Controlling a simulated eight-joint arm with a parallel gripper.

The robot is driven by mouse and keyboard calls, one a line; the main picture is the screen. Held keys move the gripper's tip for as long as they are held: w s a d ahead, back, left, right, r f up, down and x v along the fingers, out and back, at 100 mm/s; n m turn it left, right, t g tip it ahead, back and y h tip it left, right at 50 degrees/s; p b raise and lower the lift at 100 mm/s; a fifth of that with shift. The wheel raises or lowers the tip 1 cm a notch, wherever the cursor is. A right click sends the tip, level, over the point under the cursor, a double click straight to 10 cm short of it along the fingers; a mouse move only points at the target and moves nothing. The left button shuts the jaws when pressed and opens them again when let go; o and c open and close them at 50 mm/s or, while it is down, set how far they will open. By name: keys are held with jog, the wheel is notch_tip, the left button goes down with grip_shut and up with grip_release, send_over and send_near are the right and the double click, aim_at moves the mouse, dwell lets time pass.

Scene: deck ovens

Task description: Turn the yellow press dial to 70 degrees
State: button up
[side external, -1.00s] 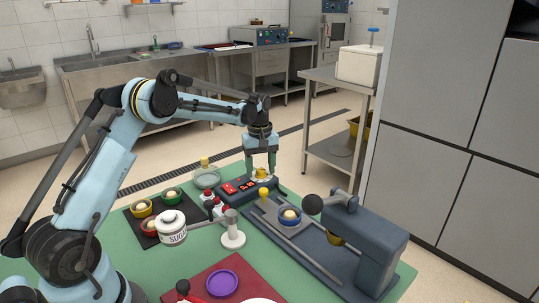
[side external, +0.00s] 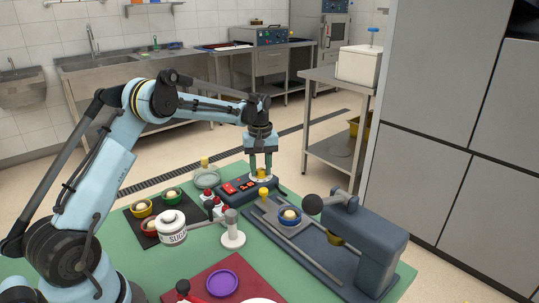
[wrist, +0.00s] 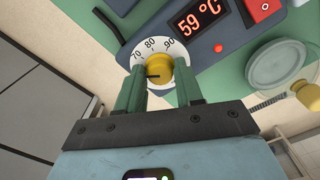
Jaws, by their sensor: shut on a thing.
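The yellow press dial (wrist: 157,66) sits on a white round scale (wrist: 151,46) marked 70, 80 and 90 in the wrist view. A short black line on the dial points left, below the 70 mark. The red display (wrist: 198,17) beside it reads 59 °C. My gripper (wrist: 160,74) is shut on the dial, with one green finger on each side. In the side view the dial (side external: 262,173) shows at the end of the dark control box, under my gripper (side external: 262,169).
A blue-grey press (side external: 370,250) with a dark ball-ended lever (side external: 313,204) stands to the right. A white sugar jar (side external: 172,229) and a white stand (side external: 233,238) are nearer the camera. Bowls with dough balls lie left. A purple plate (side external: 222,283) is in front.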

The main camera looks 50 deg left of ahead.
aim_at(261, 170)
jog(key=m, duration=0.6)
jog(key=shift+m, duration=0.3)
dwell(0.4)
jog(key=o, duration=1)
notch_tip(261, 170, up, 12)
jog(key=shift+r, duration=0.1)
